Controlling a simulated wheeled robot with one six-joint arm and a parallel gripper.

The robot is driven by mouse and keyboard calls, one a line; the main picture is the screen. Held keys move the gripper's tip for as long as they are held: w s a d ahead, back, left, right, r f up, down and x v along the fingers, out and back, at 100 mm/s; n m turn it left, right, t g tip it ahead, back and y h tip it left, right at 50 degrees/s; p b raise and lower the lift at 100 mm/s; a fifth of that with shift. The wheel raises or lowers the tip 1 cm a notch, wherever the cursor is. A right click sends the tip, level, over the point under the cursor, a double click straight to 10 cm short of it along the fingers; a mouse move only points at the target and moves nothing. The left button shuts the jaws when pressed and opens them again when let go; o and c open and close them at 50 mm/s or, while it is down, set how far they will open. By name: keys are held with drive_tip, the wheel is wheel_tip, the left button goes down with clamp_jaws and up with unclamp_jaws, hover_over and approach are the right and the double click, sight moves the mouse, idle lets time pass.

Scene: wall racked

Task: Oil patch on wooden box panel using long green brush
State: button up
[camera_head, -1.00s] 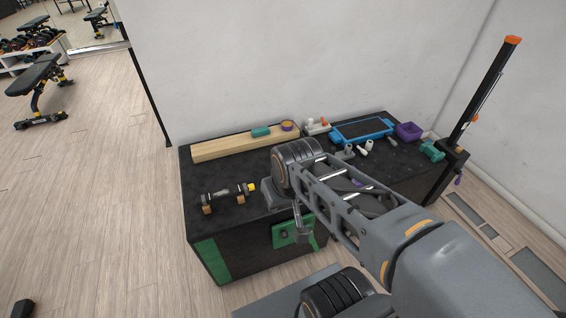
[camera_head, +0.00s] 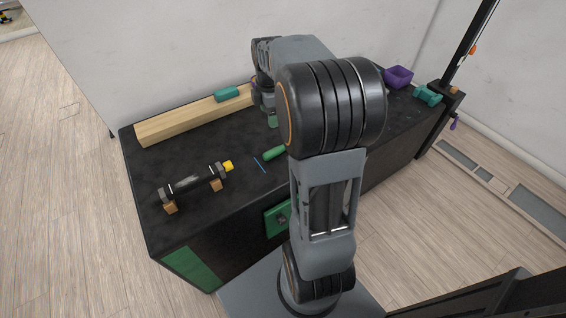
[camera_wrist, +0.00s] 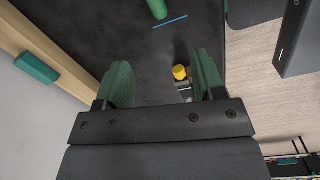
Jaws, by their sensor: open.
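A green cylindrical handle (camera_head: 274,152) lies on the black bench top (camera_head: 215,150), with a thin blue line (camera_head: 260,165) beside its left end; I see no bristles. Both also show at the top of the wrist view, the handle (camera_wrist: 157,8) cut off by the edge and the blue line (camera_wrist: 170,22) below it. My gripper (camera_wrist: 162,82) is open and empty, its green pads apart over dark surface. In the head view my gripper (camera_head: 272,119) is mostly hidden by my arm, behind the handle. I cannot clearly tell an oil patch or the wooden box panel.
A long wooden beam (camera_head: 185,121) with a teal block (camera_head: 227,94) lies along the back. A dumbbell-like bar (camera_head: 194,184) with a yellow end rests on wooden blocks at left. Purple bin (camera_head: 398,77) and teal dumbbell (camera_head: 428,95) are at right. Green panels (camera_head: 190,266) mark the bench front.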

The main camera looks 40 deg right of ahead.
drive_tip(key=w+d+f+n+b, duration=0.1)
drive_tip(key=d+f+n+b, duration=0.1)
drive_tip(key=d+f, duration=0.3)
drive_tip(key=b, duration=0.3)
hover_over(279, 147)
drive_tip(key=shift+n+g, duration=0.3)
drive_tip(key=shift+n, duration=0.1)
drive_tip(key=f, duration=0.7)
drive_tip(key=shift+s+f, duration=0.15)
drive_tip(key=shift+s, duration=0.05)
drive_tip(key=shift+w+f+b, duration=0.15)
drive_tip(key=shift+f+b, duration=1)
drive_tip(key=shift+f, duration=2.1)
drive_tip(key=shift+r, duration=0.1)
drive_tip(key=c, duration=1)
drive_tip(key=shift+r, duration=0.1)
